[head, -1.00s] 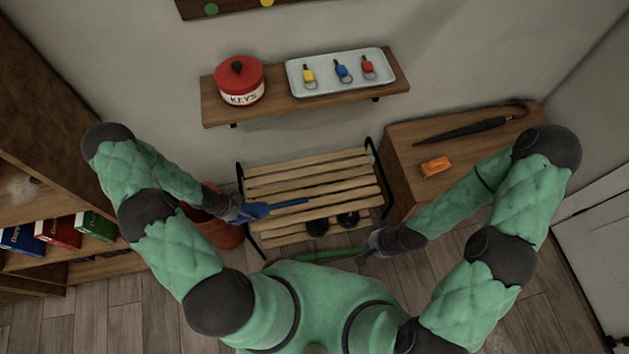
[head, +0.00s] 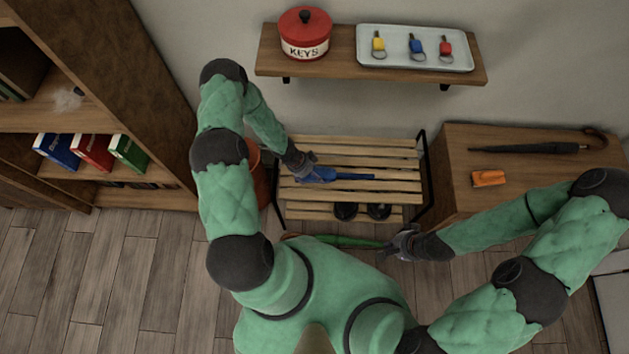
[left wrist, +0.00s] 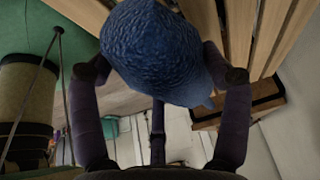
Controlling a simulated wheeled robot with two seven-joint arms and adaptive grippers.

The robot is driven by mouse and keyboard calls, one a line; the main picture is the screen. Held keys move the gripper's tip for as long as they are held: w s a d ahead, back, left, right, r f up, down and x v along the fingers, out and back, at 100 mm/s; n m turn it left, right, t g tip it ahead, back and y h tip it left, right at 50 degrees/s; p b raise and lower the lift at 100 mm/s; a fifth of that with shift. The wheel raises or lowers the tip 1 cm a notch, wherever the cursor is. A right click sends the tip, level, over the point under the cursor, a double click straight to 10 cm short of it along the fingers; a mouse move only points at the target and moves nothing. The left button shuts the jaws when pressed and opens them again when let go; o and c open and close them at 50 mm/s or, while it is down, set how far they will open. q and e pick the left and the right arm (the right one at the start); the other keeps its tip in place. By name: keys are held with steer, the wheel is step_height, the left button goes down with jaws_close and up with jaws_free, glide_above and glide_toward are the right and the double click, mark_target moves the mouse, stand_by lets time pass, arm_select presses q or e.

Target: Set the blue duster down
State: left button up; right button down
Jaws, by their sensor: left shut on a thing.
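The blue duster (head: 340,176) is over the slatted wooden bench (head: 400,188), lying roughly along its slats and pointing right. My left gripper (head: 305,171) is shut on the duster's left end, above the bench's left part. In the left wrist view, the duster's rough blue body (left wrist: 155,50) sits between the two dark fingers and hides much of what is behind it. I cannot tell whether the duster touches the slats. My right gripper (head: 395,244) is low in front of the bench, by the right end of a long green object (head: 345,242); whether it grips this is unclear.
Dark shoes (head: 362,211) sit on the bench's lower rack. A reddish pot (head: 262,180) stands at its left. A cabinet at right holds a black umbrella (head: 530,149) and an orange item (head: 488,179). A wall shelf with a red KEYS pot (head: 305,34) and tray (head: 400,60) hangs above.

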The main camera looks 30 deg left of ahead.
arm_select(q)
steer(key=shift+w+d+f, duration=0.25)
steer(key=shift+f, duration=0.1)
steer(key=f+b, duration=0.1)
steer(key=f, duration=0.1)
steer(key=f+b, duration=0.1)
steer(key=shift+w+d+f+b, duration=0.15)
steer(key=shift+w+f+b, duration=0.05)
steer(key=shift+f+b, duration=0.2)
steer(key=shift+r, duration=0.1)
steer(key=o, duration=1.1)
